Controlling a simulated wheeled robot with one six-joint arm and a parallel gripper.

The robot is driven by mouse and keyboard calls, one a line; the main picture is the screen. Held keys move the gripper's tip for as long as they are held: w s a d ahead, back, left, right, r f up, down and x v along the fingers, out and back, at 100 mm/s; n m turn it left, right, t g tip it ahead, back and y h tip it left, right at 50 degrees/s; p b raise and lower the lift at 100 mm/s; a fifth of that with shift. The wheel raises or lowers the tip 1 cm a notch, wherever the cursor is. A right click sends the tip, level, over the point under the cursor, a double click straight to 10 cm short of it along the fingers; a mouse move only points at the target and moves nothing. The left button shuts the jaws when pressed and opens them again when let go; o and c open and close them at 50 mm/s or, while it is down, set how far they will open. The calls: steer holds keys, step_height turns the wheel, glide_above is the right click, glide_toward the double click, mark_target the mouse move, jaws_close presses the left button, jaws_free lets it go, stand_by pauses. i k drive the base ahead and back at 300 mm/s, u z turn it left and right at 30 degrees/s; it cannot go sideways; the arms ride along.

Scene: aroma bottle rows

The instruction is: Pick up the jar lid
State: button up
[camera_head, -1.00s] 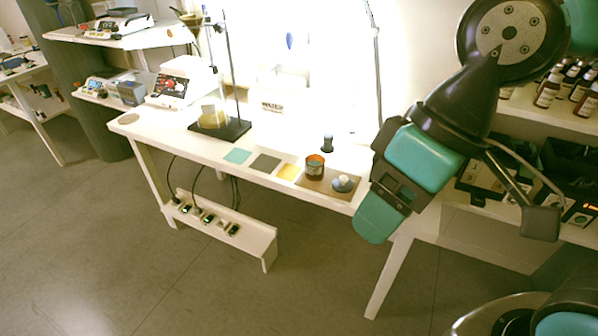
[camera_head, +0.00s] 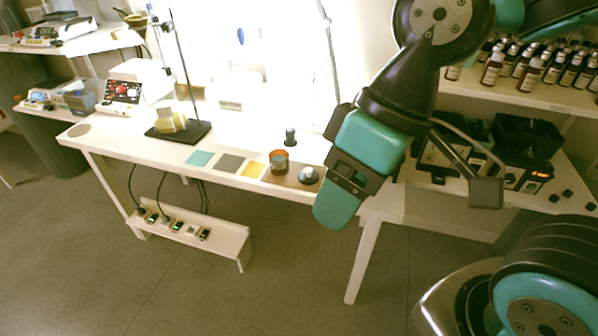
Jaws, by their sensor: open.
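The jar lid (camera_head: 309,175) is a small grey-blue disc with a pale knob. It lies knob up on a brown mat (camera_head: 284,179) near the front edge of the white bench. An open jar (camera_head: 279,160), dark with an orange band and a teal patch, stands just left of it on the same mat. My gripper (camera_head: 345,190), black and teal, hangs at the bench's front edge, to the right of the lid and apart from it. It is open, with nothing seen between its fingers. The fingertips are hard to make out.
Teal, grey and yellow squares (camera_head: 253,169) lie left of the mat. A small dark bottle (camera_head: 290,137) stands behind the lid. A stand with a black base (camera_head: 178,132) is further left. Shelves with brown bottles (camera_head: 529,76) and black devices (camera_head: 526,140) are at right.

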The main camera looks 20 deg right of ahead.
mark_target(308, 177)
steer(key=z, duration=0.15)
steer(key=k, duration=0.4)
steer(key=u, duration=0.95)
steer(key=i, duration=1.1)
steer(key=z, duration=0.4)
